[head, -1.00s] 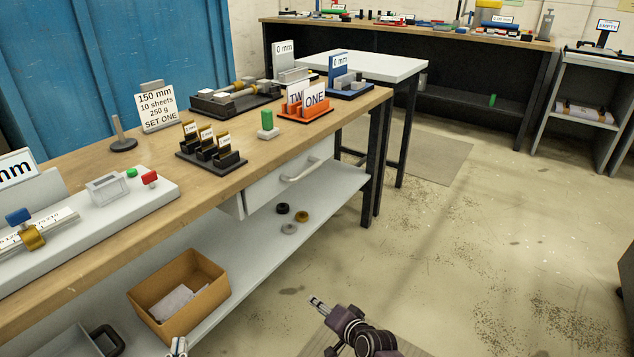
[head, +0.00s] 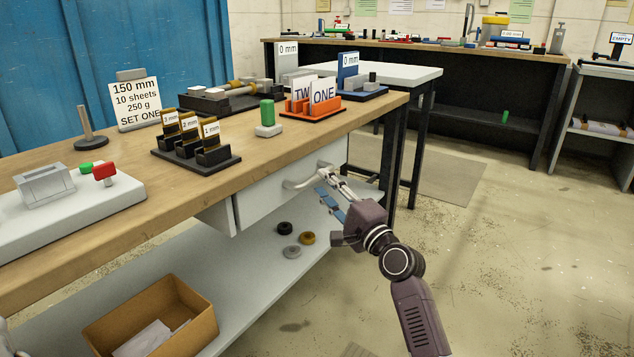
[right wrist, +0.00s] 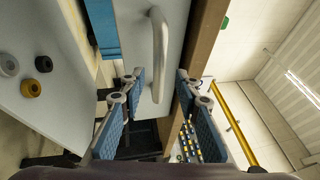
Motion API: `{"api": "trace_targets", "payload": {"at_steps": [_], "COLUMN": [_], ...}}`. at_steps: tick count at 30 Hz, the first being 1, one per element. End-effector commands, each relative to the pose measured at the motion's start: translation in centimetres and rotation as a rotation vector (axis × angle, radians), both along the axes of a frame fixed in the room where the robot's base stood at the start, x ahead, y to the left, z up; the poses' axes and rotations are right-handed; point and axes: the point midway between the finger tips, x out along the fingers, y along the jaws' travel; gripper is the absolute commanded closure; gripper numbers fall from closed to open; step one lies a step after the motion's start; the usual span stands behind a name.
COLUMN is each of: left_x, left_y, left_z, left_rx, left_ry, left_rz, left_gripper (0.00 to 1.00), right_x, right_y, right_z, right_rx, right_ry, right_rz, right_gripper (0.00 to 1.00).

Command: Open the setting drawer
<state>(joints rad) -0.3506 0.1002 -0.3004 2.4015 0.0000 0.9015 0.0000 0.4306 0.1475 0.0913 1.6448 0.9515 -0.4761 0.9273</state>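The setting drawer (head: 284,196) is a pale grey drawer under the wooden workbench top, and it looks closed. Its bar handle (head: 296,184) is on the front. My right gripper (head: 322,181) is just in front of the handle, at its right end in the head view. In the right wrist view my right gripper (right wrist: 158,85) is open and empty, with blue-padded fingers spread to either side. The handle (right wrist: 160,50) lies ahead between the finger lines, not gripped. My left gripper does not show clearly; only a pale sliver is at the lower left edge.
The workbench top (head: 120,200) holds a black card stand (head: 196,150), a green-topped block (head: 267,118) and an orange holder (head: 312,106). On the lower shelf (head: 245,270) are small rings (head: 291,252) and a cardboard box (head: 195,335). The floor to the right is clear.

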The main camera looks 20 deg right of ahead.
Motion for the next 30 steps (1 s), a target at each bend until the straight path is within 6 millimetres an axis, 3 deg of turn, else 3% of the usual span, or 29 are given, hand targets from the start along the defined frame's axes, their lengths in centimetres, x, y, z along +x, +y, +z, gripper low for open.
{"api": "trace_targets", "payload": {"at_steps": [9, 20, 28, 30], "left_x": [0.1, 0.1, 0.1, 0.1], "left_y": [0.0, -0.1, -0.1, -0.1], "left_z": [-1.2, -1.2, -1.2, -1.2], "left_rx": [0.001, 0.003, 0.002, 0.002], "left_ry": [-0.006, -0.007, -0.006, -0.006], "left_rz": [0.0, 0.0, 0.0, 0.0], "left_gripper": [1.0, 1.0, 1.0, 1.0], "right_x": [3.6, 4.1, 4.1, 4.1], "right_y": [1.0, 1.2, 1.1, 1.1], "right_z": [0.5, 0.6, 0.6, 0.6], "right_rx": [-0.001, -0.002, -0.002, -0.002], "right_ry": [0.001, 0.001, 0.001, 0.001], "right_rz": [0.0, 0.0, 0.0, 0.0], "right_gripper": [0.7, 0.7, 0.97, 1.0]}}
